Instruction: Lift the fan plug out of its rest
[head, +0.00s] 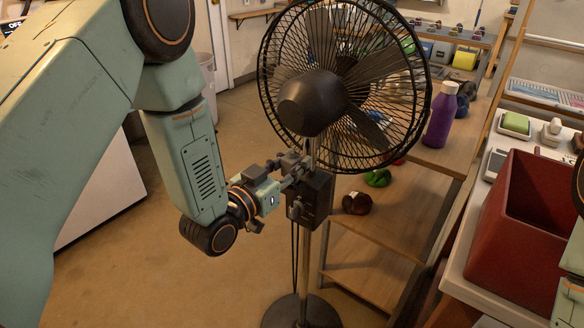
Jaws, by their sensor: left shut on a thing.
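A black pedestal fan (312,102) stands upright in the middle of the head view, with a dark box (318,195) on its pole below the cage. My left gripper (293,168) reaches in from the left at the top of this box, just under the fan cage. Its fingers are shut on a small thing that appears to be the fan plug. The plug is mostly hidden by the fingers, and I cannot tell whether it is still seated in its rest. A dark cord hangs down beside the pole. My right gripper is not in view; only a bit of that arm shows at the right edge.
A wooden shelf unit (375,235) stands close behind and right of the fan, with a purple bottle (440,115) on top. A dark red bin (528,230) stands on a white counter at the right. Open floor lies left of the fan's base.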

